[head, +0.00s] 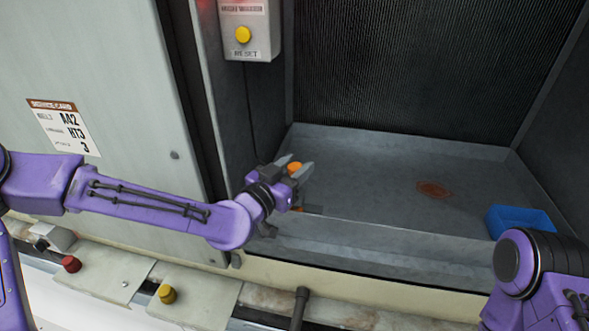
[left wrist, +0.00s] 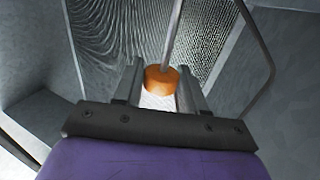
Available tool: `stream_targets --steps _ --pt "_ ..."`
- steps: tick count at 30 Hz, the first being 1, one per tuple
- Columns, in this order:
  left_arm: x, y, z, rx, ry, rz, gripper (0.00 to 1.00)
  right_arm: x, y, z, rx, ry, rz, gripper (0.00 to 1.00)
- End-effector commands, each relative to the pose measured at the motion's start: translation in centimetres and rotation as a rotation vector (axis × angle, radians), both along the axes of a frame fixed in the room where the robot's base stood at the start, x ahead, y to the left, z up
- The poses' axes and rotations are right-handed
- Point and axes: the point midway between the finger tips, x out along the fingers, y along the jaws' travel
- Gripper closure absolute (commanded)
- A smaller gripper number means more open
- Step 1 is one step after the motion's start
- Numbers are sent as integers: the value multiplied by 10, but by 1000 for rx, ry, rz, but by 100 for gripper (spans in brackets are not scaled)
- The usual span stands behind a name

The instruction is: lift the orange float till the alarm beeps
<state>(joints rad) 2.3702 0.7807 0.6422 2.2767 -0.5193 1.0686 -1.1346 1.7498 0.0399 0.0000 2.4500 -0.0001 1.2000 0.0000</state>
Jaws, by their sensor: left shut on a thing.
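The orange float (head: 294,167) is a small round cylinder at the left end of the metal basin, mostly hidden by my gripper in the head view. In the left wrist view the float (left wrist: 161,78) sits between both fingers, with a thin rod running from it away from the camera. My right gripper is out of view.
The grey basin (head: 370,180) holds a rusty patch and a blue block-like tray (head: 520,222) at right. A dark finned panel (head: 400,65) stands behind. A cabinet door with a card (head: 63,127) is at left. Red (head: 71,264) and yellow (head: 167,294) knobs sit below my left arm.

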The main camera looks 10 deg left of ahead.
Motion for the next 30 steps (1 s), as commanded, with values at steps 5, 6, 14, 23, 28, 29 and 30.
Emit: stream_targets --steps 5,6,14,23,28,29,30 --pt "0 1 2 -1 -1 2 100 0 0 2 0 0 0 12" --pt "0 1 2 -1 -1 2 100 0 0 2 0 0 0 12" --pt "0 1 3 -1 -1 2 43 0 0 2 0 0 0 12" --pt "-19 9 5 -2 -1 2 43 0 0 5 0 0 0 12" --pt "-51 22 11 0 3 4 43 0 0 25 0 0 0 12" --pt "-52 23 12 4 4 5 43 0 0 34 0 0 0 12" --pt "-53 24 12 5 4 6 43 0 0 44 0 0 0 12"
